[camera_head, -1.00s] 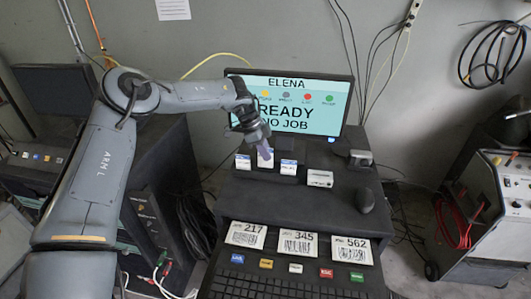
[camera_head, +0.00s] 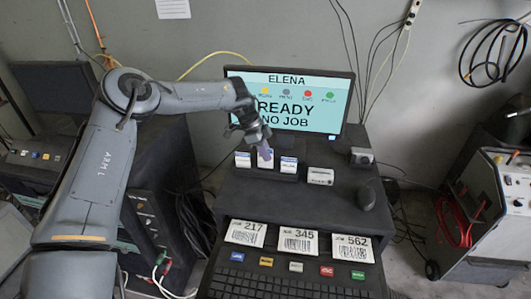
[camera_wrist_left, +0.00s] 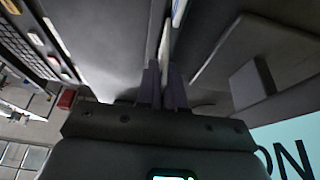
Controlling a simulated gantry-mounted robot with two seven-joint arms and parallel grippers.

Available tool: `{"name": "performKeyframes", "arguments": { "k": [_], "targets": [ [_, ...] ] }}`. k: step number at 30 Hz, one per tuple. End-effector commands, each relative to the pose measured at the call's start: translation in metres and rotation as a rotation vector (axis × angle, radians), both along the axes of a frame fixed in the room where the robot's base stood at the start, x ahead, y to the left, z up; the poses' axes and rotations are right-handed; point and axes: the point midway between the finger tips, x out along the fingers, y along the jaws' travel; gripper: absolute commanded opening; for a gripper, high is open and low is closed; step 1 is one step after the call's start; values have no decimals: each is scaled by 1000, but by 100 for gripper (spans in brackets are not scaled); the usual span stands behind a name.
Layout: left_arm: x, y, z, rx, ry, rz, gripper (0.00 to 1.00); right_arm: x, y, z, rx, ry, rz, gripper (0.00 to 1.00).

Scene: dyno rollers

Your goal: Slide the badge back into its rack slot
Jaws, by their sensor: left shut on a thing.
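My left gripper (camera_head: 264,151) is at the badge rack (camera_head: 266,174) in front of the monitor, its fingers pointing down. It is shut on the white badge (camera_head: 265,163), which stands upright at the middle of the rack, between two other badges. In the left wrist view the fingers (camera_wrist_left: 162,86) close on the badge's thin pale edge (camera_wrist_left: 164,45). I cannot tell how deep the badge sits in its slot. My right gripper is not in view.
A badge (camera_head: 243,160) stands to the left and another badge (camera_head: 289,165) to the right. The monitor (camera_head: 290,103) is close behind. A small white box (camera_head: 320,176) and a dark mouse (camera_head: 366,198) lie to the right. Number cards and a keyboard (camera_head: 280,284) are in front.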

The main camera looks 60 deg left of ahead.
Motion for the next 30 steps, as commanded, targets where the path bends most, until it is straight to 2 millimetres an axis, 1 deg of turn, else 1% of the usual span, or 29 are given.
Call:
{"name": "performKeyframes", "arguments": {
  "k": [30],
  "targets": [
    [0,0,-21,0,0,0,0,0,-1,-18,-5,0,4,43]
  ]
}}
